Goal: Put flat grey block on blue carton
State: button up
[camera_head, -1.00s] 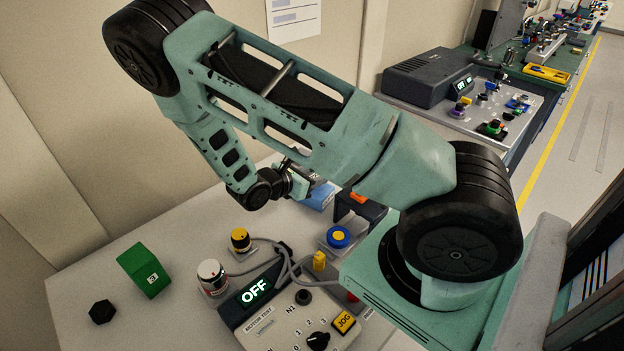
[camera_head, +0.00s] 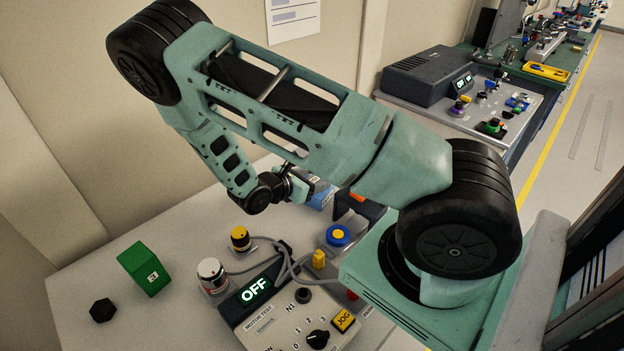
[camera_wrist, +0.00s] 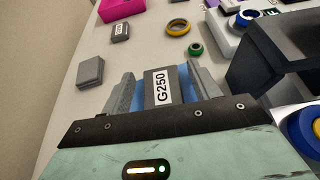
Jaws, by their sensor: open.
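A grey block with a white "G250" label (camera_wrist: 153,88) lies between the two fingers of my gripper (camera_wrist: 160,90) in the wrist view. The fingers are open, with blue visible between them and the block. The blue is the blue carton (camera_wrist: 137,98), directly beneath the block; whether they touch is hard to tell. In the head view the blue carton (camera_head: 322,199) is mostly hidden behind my arm, and my gripper (camera_head: 310,187) is small there. Another plain flat grey block (camera_wrist: 90,71) lies on the bench at the left of the wrist view.
A dark open-fronted box (camera_wrist: 268,70) stands close to the right of my gripper. A control box reading OFF (camera_head: 256,290) and a green block (camera_head: 145,268) share the bench.

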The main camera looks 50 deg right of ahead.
jog(key=s+b+v, duration=0.1)
jog(key=b+v, duration=0.1)
jog(key=v, duration=1)
jog(key=s+a+r+m+y, duration=0.5)
jog(key=s+a+r+y, duration=0.2)
jog(key=s+a, duration=0.2)
jog(key=s+a+r+m+y, duration=0.4)
jog(key=s+a+r+y, duration=0.3)
jog(key=a, duration=0.7)
jog(key=s+r, duration=0.1)
jog(key=s, duration=0.1)
jog(key=shift+s+a+m+t, duration=0.3)
jog(key=shift+s+m+t, duration=0.05)
jog(key=shift+m+t, duration=0.05)
jog(key=shift+r, duration=0.1)
